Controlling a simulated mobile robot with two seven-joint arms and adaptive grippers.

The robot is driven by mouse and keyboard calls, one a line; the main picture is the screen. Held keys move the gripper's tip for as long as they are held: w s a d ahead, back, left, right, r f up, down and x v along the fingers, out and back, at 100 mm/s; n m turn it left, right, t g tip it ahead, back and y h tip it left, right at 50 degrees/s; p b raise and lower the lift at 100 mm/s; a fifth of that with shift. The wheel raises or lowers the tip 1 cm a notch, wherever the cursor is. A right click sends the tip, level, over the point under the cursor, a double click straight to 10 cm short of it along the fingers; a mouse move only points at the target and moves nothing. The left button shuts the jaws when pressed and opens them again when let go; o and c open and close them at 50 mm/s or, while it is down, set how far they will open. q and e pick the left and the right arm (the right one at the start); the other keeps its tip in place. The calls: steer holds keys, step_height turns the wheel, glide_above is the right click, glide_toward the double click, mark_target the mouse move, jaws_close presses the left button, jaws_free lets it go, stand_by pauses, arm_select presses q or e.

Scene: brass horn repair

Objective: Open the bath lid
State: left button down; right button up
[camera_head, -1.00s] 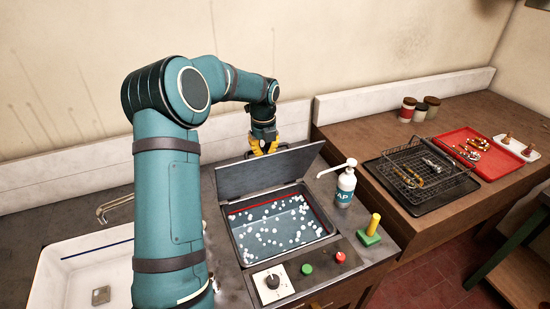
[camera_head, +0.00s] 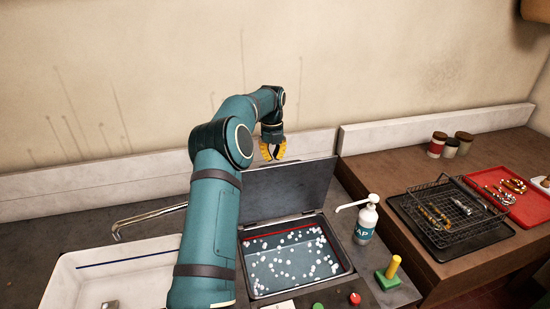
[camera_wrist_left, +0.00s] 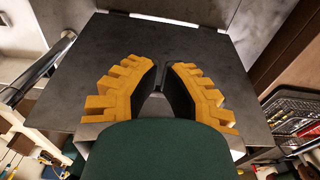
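The bath lid (camera_head: 290,190) is a dark grey panel standing raised, close to upright, at the back of the bath (camera_head: 348,262). The bath is open, with bluish liquid and white bubbles inside and a red line along its back wall. My left gripper (camera_head: 272,152) has yellow toothed fingers and hangs just above the lid's top edge. In the left wrist view its fingers (camera_wrist_left: 162,85) are apart with nothing seen between them, and the lid's grey face fills the space beyond. My right gripper is not in view.
A white soap pump bottle (camera_head: 366,222) stands right of the bath, near a green block with a yellow peg (camera_head: 390,272). A white sink (camera_head: 120,275) and tap (camera_head: 150,214) lie left. A wire basket (camera_head: 448,207) sits on the right-hand bench.

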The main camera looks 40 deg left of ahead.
arm_select(q)
steer(key=shift+w+a, duration=0.25)
steer(key=shift+a, duration=0.1)
steer(key=shift+a, duration=0.15)
stand_by(0.4)
stand_by(1.5)
